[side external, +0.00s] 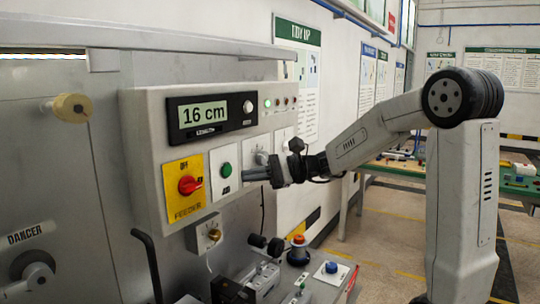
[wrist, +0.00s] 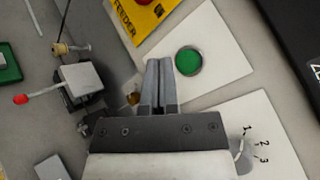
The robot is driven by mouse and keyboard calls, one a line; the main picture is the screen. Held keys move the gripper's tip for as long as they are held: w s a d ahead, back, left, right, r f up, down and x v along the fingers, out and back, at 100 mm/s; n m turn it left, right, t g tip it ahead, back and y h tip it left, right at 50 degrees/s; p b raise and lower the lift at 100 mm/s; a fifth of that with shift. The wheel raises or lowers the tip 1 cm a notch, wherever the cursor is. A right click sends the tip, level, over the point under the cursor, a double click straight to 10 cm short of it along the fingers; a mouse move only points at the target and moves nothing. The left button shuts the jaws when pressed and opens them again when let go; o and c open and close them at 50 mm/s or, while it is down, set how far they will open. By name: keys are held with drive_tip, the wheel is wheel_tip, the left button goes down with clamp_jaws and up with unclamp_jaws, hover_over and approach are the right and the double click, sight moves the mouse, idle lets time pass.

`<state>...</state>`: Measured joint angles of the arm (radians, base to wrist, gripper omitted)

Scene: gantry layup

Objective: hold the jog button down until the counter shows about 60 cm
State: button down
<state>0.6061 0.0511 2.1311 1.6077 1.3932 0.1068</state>
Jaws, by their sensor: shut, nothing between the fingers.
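The counter (side external: 203,114) on the grey control box reads 16 cm. A round green button (side external: 226,169) with a short label under it sits on a white plate to the right of the feeder switch; the label is too small to read surely as jog. The green button also shows in the wrist view (wrist: 188,61), uncovered. My gripper (side external: 246,176) is shut and empty, its tips pointing at the panel just right of the button in the side view. In the wrist view the fingertips (wrist: 158,64) lie just left of the button. The gap to the panel is hard to judge.
A red feeder switch (side external: 189,185) on a yellow plate is left of the button. A selector dial (side external: 262,158) is to its right, partly behind my wrist. A small knob box (side external: 206,235) hangs below. A bench with a blue button (side external: 331,267) stands lower right.

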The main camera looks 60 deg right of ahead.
sight(227, 170)
drive_tip(key=shift+w, duration=1.05)
